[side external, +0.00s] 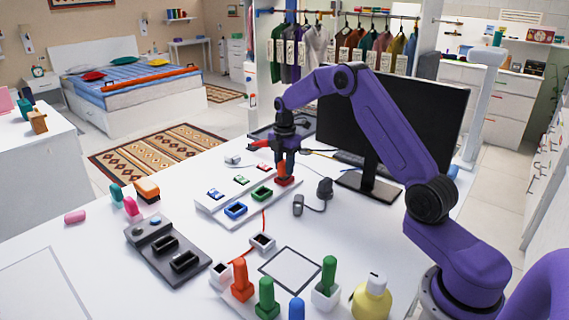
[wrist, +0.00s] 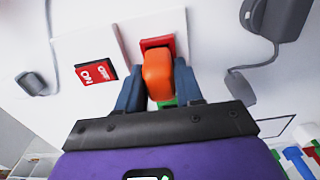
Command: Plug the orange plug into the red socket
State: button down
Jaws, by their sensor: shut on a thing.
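My gripper (side external: 286,168) points down over the far right end of the white socket board (side external: 220,207). In the wrist view its two fingers (wrist: 158,88) are shut on the orange plug (wrist: 158,72). The red socket (wrist: 157,42) lies right at the plug's front end, and the plug covers part of it. The red socket (side external: 284,181) also shows just below my fingertips in the side view. I cannot tell how deep the plug sits in it. The plug itself is mostly hidden by my fingers in the side view.
The board also has a blue socket (side external: 235,210) and a green socket (side external: 262,193). A black adapter (side external: 324,188) and a grey mouse-like piece (side external: 298,205) lie to the right. The monitor (side external: 395,125) stands behind. A dark grey double-slot unit (side external: 170,250) is at front left.

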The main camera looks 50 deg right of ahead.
aim_at(284, 161)
jog(key=shift+f, duration=0.65)
jog(key=c, duration=0.7)
grip_release()
jog(key=shift+o, duration=0.2)
jog(key=shift+r, duration=0.1)
notch_tip(284, 161, up, 17)
jog(key=shift+r, duration=0.15)
jog(key=shift+a, duration=0.1)
